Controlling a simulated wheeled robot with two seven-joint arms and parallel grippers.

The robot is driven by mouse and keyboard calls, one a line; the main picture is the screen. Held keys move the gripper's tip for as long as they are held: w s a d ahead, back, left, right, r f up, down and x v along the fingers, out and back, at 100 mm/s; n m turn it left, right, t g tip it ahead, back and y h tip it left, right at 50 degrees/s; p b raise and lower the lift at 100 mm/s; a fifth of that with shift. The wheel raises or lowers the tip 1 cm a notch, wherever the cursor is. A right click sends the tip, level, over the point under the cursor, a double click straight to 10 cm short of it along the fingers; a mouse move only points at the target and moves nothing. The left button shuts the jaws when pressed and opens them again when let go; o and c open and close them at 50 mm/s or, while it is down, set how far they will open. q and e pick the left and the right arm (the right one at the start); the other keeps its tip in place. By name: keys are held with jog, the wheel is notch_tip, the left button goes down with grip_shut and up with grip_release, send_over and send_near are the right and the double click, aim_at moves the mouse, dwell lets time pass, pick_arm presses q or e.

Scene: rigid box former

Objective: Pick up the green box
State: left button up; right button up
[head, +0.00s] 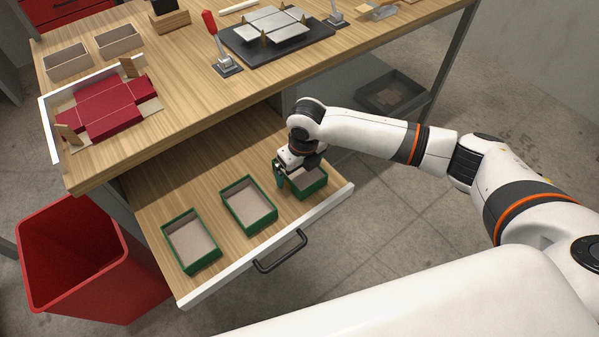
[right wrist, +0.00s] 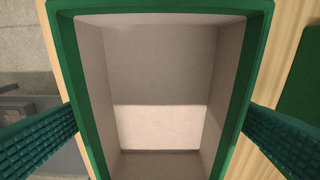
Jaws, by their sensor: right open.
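Three open green boxes with pale insides stand in a row in the pulled-out drawer: a left one (head: 192,241), a middle one (head: 249,204) and a right one (head: 312,188). My right gripper (head: 298,179) is open at the right box, partly covering it in the head view. In the right wrist view this box (right wrist: 160,128) fills the middle and looks empty. The ribbed fingers show on either side of its walls; I cannot tell whether they touch them. My left gripper is not in view.
The wooden drawer (head: 165,201) has a white front with a dark handle (head: 281,252). The worktable (head: 187,93) overhangs its back. On top are a red flat box blank (head: 104,106) and a dark fixture (head: 276,42). A red bin (head: 75,255) stands left of the drawer.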

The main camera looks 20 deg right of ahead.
jog(key=c, duration=1)
